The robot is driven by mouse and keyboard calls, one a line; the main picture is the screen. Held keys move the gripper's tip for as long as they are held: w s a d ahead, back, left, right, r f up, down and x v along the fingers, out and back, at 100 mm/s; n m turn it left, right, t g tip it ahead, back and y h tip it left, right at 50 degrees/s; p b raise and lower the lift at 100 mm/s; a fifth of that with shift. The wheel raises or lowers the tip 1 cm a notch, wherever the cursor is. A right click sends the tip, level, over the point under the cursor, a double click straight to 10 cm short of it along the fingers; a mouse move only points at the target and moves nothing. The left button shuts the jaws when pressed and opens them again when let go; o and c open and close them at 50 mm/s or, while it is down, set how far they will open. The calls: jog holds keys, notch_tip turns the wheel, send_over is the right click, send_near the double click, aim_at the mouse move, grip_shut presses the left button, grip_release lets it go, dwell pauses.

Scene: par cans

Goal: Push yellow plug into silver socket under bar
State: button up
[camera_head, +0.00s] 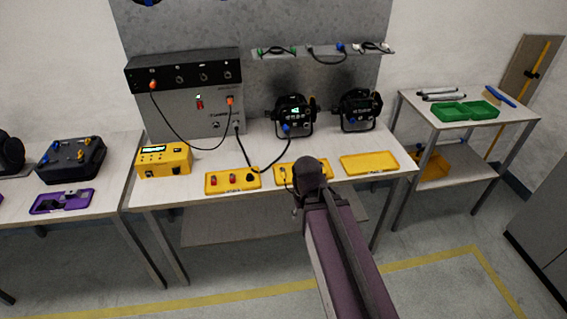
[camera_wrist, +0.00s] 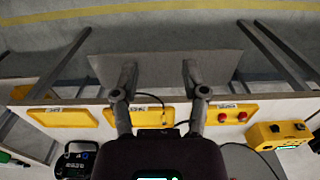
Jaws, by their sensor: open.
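I cannot make out the yellow plug for certain. Sockets run along a dark strip (camera_head: 185,72) above a grey panel (camera_head: 210,112), but they are too small to tell which is silver. Two black par lamps (camera_head: 294,108) (camera_head: 361,108) stand on the bench, the left one with a blue plug at its lower front. In the wrist view my gripper (camera_wrist: 159,68) is open, with nothing between its fingers. It is over the bench's front edge, by the middle yellow tray (camera_wrist: 145,117), which holds a thin dark cable. In the head view my arm hides the gripper.
A yellow tray (camera_head: 233,189) with red and black parts lies left, and an empty yellow tray (camera_head: 345,162) right. A yellow tester box (camera_head: 163,158) stands further left. Black cables hang from the panel. A side table (camera_head: 512,108) with green trays stands right.

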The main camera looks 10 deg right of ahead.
jog(key=t+b, duration=0.5)
jog(key=b, duration=0.4)
send_near(283, 172)
jog(key=shift+r, duration=0.1)
jog(key=b+x, duration=0.3)
jog(key=x, duration=0.1)
jog(key=shift+s+b, duration=0.1)
jog(key=shift+b, duration=0.2)
jog(key=shift+o, duration=0.8)
jog(key=shift+w+f+b, duration=0.2)
jog(key=shift+f+b, duration=0.15)
jog(key=shift+f, duration=0.1)
jog(key=shift+f, duration=0.15)
jog(key=shift+b+x, duration=1.85)
jog(key=shift+x, duration=0.05)
